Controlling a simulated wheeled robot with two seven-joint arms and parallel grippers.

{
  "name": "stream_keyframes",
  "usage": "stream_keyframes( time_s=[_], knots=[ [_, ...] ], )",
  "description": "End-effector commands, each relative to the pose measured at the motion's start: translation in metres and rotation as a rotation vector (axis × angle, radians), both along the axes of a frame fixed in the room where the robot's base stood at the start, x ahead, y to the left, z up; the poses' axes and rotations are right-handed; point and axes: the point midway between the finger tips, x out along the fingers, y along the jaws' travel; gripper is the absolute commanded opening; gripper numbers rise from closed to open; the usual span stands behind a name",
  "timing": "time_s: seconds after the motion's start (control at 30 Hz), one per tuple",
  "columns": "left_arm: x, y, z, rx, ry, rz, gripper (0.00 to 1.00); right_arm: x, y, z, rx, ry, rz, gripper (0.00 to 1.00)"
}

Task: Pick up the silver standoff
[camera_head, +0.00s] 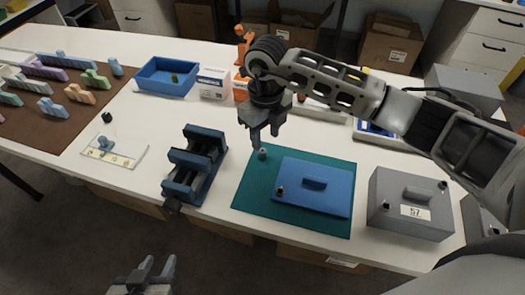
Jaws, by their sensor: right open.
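A small grey upright piece (262,154), which looks like the silver standoff, stands at the upper left corner of the green mat (245,192). My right gripper (264,138) is open and points down just above it. I cannot tell whether the fingertips reach beside its top. My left gripper (158,268) is at the bottom edge, in front of the table, with its fingers apart and nothing between them.
A blue plate with a handle (313,200) covers much of the mat. A dark blue vise-like fixture (195,165) stands to the left, a grey lidded box (410,220) to the right. A blue tray (165,77) and small boxes (213,84) sit behind.

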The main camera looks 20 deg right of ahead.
Motion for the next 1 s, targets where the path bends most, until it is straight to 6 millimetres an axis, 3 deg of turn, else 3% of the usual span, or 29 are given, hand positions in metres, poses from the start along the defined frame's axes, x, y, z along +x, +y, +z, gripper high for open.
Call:
stream_keyframes(
  time_s=[0.27, 0.4, 0.7, 0.87, 1.0],
  knots=[
    [0.006, 0.001, 0.012, 0.003, -0.015, 0.002, 0.36, -0.002, 0.006, -0.03, 0.001, 0.006, 0.0, 0.42],
    [0.005, 0.003, 0.008, 0.008, -0.009, 0.003, 0.36, -0.002, 0.006, -0.048, 0.001, 0.003, -0.001, 0.42],
    [0.004, 0.003, 0.005, 0.009, -0.002, 0.004, 0.36, -0.001, 0.006, -0.054, 0.0, -0.001, 0.001, 0.42],
    [0.004, 0.004, 0.006, 0.009, -0.003, 0.004, 0.36, -0.001, 0.006, -0.054, 0.0, -0.001, 0.001, 0.0],
    [0.002, 0.003, 0.006, 0.009, -0.001, 0.005, 0.36, -0.001, 0.006, -0.054, 0.001, 0.0, 0.0, 0.0]
  ],
)
